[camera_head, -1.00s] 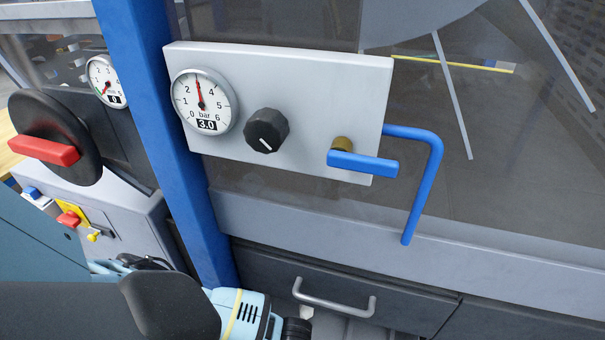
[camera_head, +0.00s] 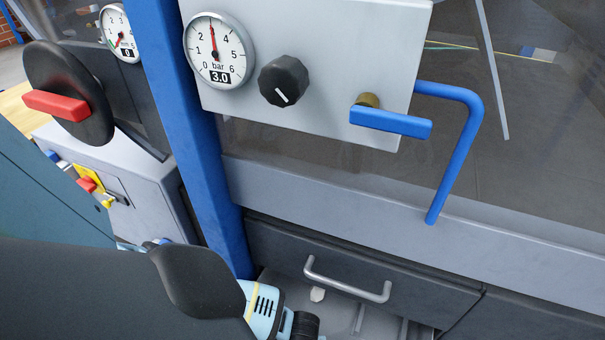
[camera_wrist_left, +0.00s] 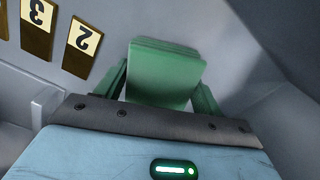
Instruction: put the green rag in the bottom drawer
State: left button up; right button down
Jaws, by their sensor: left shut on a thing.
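The green rag (camera_wrist_left: 165,75) shows in the left wrist view as a folded green block between the green fingers of my left gripper (camera_wrist_left: 163,92), which is shut on it. In the head view my left arm enters from lower left, with its light-blue wrist (camera_head: 262,305) at the bottom; the fingers and the rag are out of sight there. A dark drawer front (camera_head: 440,288) with a grey bar handle (camera_head: 345,287) is in the cabinet. Below it is a grey recess (camera_head: 345,314) that looks like an open lower drawer, partly cut off. My right gripper is not in view.
A blue post (camera_head: 195,130) stands left of the drawers. Above are a panel with a gauge (camera_head: 218,50), a black knob (camera_head: 283,80) and a blue lever (camera_head: 390,121), plus a bent blue handle (camera_head: 465,150). Number plates (camera_wrist_left: 82,47) show in the wrist view.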

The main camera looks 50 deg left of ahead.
pick_arm(q)
jog(key=shift+f, duration=0.2)
jog(key=o, duration=1)
jog(key=shift+c, duration=0.2)
jog(key=shift+r, duration=0.1)
notch_tip(320, 180, up, 12)
jog(key=p, duration=0.6)
jog(key=shift+r, duration=0.15)
jog(key=shift+d, duration=0.1)
